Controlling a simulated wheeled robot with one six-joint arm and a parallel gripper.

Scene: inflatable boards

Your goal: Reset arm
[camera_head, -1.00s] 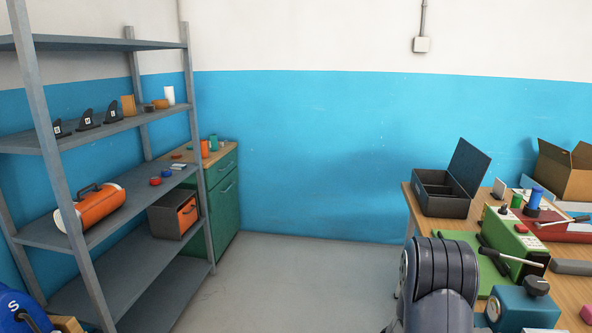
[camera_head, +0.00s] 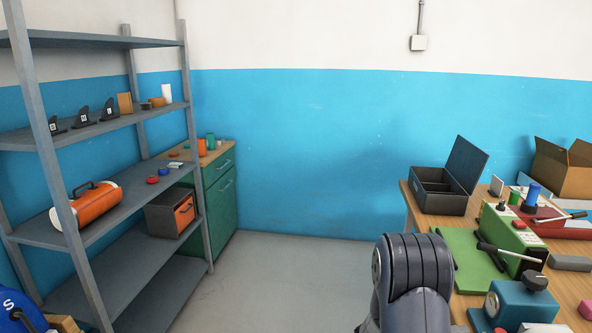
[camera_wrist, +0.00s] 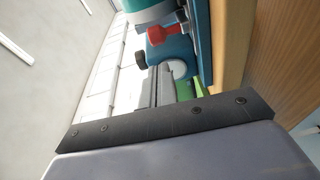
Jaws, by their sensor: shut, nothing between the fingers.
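My gripper (camera_wrist: 157,86) shows in the wrist view as two narrow grey fingers side by side, shut with nothing between them. It lies in front of a teal and blue device with a red knob (camera_wrist: 156,35), with no contact that I can make out. In the head view my arm's dark grey link (camera_head: 414,280) rises at the lower middle, left of the workbench's near end. My gripper is out of sight in the head view.
A wooden workbench (camera_head: 566,291) at right holds an open black box (camera_head: 440,200), a green device (camera_head: 507,237), a teal gauge box (camera_head: 520,303) and a cardboard box (camera_head: 565,170). A grey shelf (camera_head: 130,258) stands at left by a green cabinet (camera_head: 221,202). The middle floor (camera_head: 285,275) is clear.

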